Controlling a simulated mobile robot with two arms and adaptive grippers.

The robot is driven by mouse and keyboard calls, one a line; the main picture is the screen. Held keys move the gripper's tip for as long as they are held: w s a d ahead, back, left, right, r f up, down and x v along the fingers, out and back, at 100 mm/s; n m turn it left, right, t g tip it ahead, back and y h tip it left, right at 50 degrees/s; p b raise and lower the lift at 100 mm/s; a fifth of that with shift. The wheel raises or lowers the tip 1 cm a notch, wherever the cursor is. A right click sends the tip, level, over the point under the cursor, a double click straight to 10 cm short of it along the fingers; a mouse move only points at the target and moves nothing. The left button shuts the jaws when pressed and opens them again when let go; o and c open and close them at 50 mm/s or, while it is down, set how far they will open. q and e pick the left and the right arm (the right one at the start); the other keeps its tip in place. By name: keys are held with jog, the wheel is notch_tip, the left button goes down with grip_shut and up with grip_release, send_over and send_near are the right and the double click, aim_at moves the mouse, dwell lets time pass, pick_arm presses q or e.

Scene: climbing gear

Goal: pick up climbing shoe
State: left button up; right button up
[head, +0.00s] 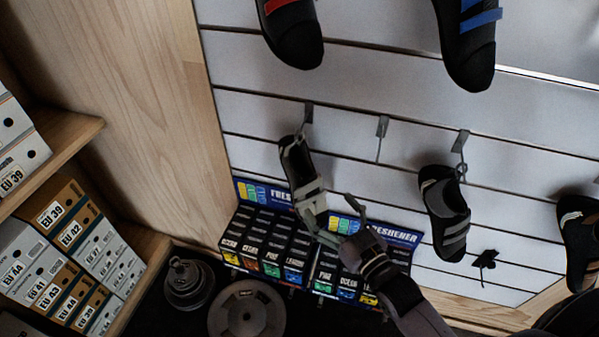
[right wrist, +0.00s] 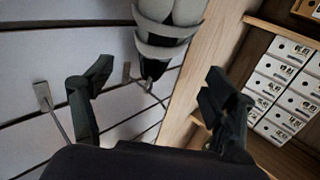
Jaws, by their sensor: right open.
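A grey and black climbing shoe (head: 300,172) hangs toe-down from a hook on the white slatted wall, left of centre in the head view. My right gripper (head: 328,208) is open beside its lower end, with the fingers pointing toward it; contact cannot be told. In the right wrist view, the shoe (right wrist: 168,28) shows at the top, cut off by the frame. It lies beyond the gap between the open fingers of my right gripper (right wrist: 160,70), which holds nothing. My left gripper is not in view.
Another grey and black shoe (head: 444,212) hangs to the right, and further shoes hang above. An empty hook (head: 382,126) sits between. Shoe boxes (head: 62,212) fill the left shelves. Round weights (head: 247,312) lie on the floor.

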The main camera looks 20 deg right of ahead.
jog(key=b, duration=0.3)
send_near(302, 173)
jog(key=x, duration=0.5)
jog(key=shift+a+r, duration=0.2)
jog(key=shift+r, duration=0.1)
jog(key=shift+w+a+f+b, duration=0.1)
jog(key=shift+w+b, duration=0.3)
jog(key=shift+w, duration=0.1)
jog(key=b+x, duration=0.2)
jog(key=x, duration=0.2)
jog(key=c, duration=1.4)
jog(key=shift+c, duration=0.2)
